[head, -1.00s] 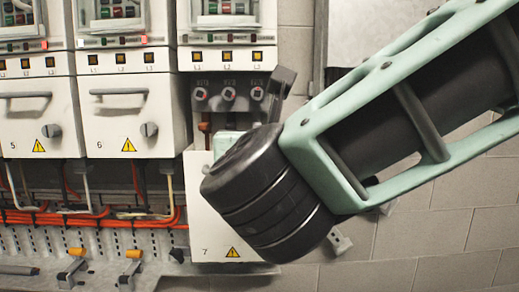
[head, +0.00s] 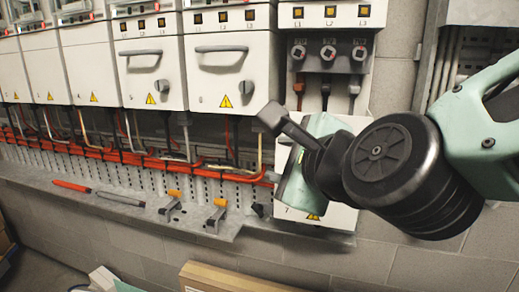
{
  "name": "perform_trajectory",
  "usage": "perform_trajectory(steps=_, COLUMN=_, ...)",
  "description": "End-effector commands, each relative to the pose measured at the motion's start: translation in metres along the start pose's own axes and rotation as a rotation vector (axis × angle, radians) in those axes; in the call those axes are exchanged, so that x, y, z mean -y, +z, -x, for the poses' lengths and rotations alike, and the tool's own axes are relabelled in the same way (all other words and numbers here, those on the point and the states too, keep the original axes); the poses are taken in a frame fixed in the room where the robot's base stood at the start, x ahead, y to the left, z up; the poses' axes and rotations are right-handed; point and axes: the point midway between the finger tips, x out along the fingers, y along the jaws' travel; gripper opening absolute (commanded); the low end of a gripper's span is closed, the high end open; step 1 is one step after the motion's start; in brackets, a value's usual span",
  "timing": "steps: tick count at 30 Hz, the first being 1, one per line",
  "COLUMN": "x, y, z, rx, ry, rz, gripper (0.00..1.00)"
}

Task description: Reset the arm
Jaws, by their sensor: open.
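My arm enters from the right edge, mint green with a thick black joint, and bends down to the left in front of the cabinet row. My gripper (head: 294,182) is at its end, a mint-green hand partly hidden by the black wrist. A dark bar sticks out up and left beside it. The hand is in front of the white panel marked 7 (head: 336,217) and covers much of it. Whether it touches the panel cannot be told. The fingertips are not clearly visible; no held object shows.
Unit 6 (head: 232,78), with a grey handle and knob, stands left of the hand. Three round terminals (head: 328,52) sit above it. A grey ledge (head: 120,197) below carries orange-tipped clamps (head: 216,212) and a red-handled tool (head: 70,186). A cardboard box (head: 235,278) is on the floor.

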Motion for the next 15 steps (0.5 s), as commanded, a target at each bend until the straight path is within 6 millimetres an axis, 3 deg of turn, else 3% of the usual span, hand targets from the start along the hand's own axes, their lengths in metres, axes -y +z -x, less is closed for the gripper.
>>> perform_trajectory(steps=5, x=-0.087, y=-0.011, z=0.013, rx=0.182, ry=0.376, rz=0.683, gripper=0.42)
perform_trajectory(steps=9, x=-0.145, y=-0.044, z=0.047, rx=0.406, ry=0.663, rz=1.206, gripper=0.42)
perform_trajectory(steps=12, x=-0.172, y=-0.076, z=0.077, rx=0.596, ry=0.847, rz=1.521, gripper=0.42)
perform_trajectory(steps=15, x=-0.186, y=-0.106, z=0.103, rx=0.775, ry=0.996, rz=1.747, gripper=0.42)
